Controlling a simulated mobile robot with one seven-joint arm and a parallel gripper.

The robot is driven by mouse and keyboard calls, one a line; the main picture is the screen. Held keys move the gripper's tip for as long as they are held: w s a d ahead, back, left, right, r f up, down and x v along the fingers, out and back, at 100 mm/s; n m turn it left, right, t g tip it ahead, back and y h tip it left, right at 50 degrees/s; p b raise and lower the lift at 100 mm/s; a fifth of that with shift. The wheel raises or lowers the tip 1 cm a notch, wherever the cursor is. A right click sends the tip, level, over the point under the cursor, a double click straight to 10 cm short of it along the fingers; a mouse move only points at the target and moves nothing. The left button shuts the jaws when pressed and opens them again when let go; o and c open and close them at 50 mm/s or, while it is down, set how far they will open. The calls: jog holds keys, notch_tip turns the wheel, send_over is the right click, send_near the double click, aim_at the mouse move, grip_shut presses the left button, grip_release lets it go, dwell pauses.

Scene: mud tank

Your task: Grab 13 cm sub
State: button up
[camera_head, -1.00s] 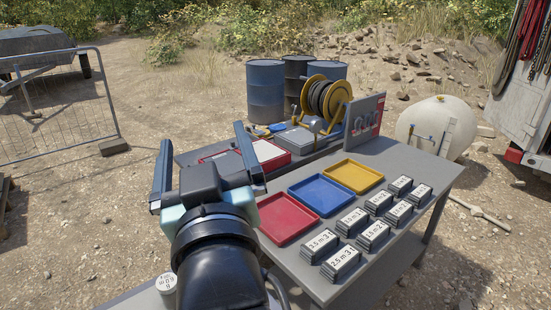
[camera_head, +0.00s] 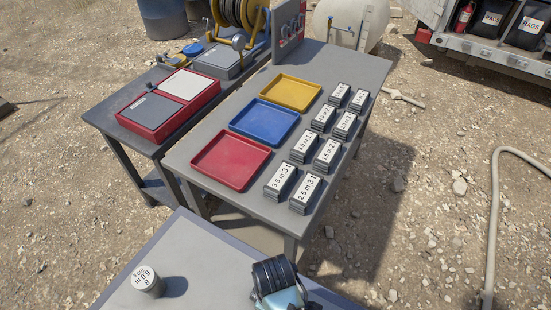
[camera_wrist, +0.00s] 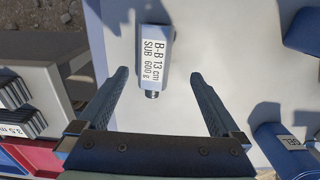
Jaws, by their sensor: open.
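The 13 cm sub (camera_wrist: 154,60) is a small grey block with a white label reading "B-B 13 cm SUB 600 g" and a dark threaded end pointing toward me. It shows in the wrist view on a pale table top (camera_wrist: 225,60). My gripper (camera_wrist: 158,77) is open, its two dark fingers to the left and right of the sub's lower part with clear gaps on both sides. I cannot tell the height of the fingers over the table. In the head view my wrist shows at the bottom edge; the sub does not show there.
A labelled grey cylinder (camera_head: 147,281) stands on the near table. Blue objects (camera_wrist: 280,140) lie right of my gripper. The middle table holds red (camera_head: 231,161), blue (camera_head: 264,120) and yellow (camera_head: 291,92) trays and several labelled dark blocks (camera_head: 305,193).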

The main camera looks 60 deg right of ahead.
jog(key=shift+w+d+f, duration=0.1)
jog(key=shift+d+f, duration=0.05)
jog(key=shift+f, duration=1)
jog(key=shift+w+d+f, duration=0.1)
jog(key=shift+d+f, duration=0.05)
jog(key=shift+f, duration=1)
jog(key=shift+d+f, duration=0.15)
jog(key=shift+f, duration=1)
jog(key=shift+c, duration=0.2)
jog(key=shift+r, duration=0.1)
grip_shut()
